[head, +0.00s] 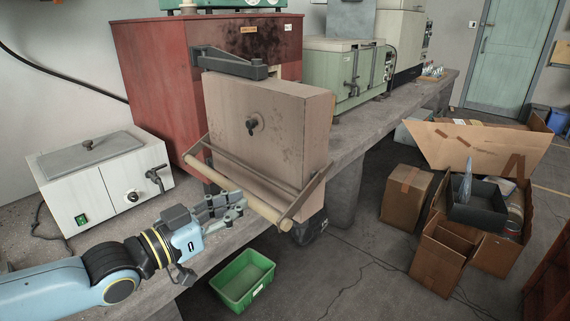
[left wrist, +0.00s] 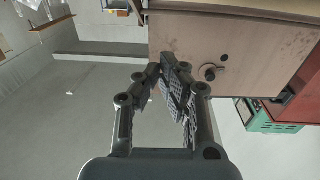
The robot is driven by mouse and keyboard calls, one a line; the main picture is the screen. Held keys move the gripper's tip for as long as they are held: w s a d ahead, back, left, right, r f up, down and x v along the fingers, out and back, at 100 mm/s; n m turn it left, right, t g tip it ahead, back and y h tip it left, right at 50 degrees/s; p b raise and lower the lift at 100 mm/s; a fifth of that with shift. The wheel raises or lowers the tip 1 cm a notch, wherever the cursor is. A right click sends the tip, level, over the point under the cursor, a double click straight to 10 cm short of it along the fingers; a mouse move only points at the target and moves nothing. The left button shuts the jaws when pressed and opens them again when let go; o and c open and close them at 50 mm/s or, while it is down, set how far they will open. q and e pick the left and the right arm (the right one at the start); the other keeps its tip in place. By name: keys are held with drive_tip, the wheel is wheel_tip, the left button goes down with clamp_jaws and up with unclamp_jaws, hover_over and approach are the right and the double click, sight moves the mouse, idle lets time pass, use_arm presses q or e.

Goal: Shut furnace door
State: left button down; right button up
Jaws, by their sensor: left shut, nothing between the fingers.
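The red furnace (head: 150,80) stands on the bench. Its thick beige door (head: 275,155) hangs from a dark hinge arm (head: 232,64) and stands open, swung out from the furnace front. A round knob sits on the door face, and a pale handle bar (head: 240,192) on metal brackets runs along its lower edge. My left gripper (head: 238,204) is shut and empty, just in front of the bar; I cannot tell whether they touch. In the left wrist view the shut fingers (left wrist: 178,88) are in front of the door face (left wrist: 235,45) with its knob. My right gripper is out of view.
A green bin (head: 243,280) is on the floor below the bench edge. Green cabinets (head: 345,70) stand behind the door. Cardboard boxes (head: 405,195) fill the floor at right.

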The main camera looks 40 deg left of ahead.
use_arm(q)
drive_tip(key=b, duration=0.4)
approach(294, 172)
drive_tip(key=w+b, duration=0.4)
drive_tip(key=b, duration=0.1)
drive_tip(key=w+d+b, duration=0.1)
drive_tip(key=w+b, duration=0.1)
drive_tip(key=b, duration=0.1)
drive_tip(key=shift+w+f, duration=0.2)
drive_tip(key=shift+w+d+r+b, duration=0.2)
drive_tip(key=shift+w+b, duration=0.1)
drive_tip(key=shift+w, duration=0.15)
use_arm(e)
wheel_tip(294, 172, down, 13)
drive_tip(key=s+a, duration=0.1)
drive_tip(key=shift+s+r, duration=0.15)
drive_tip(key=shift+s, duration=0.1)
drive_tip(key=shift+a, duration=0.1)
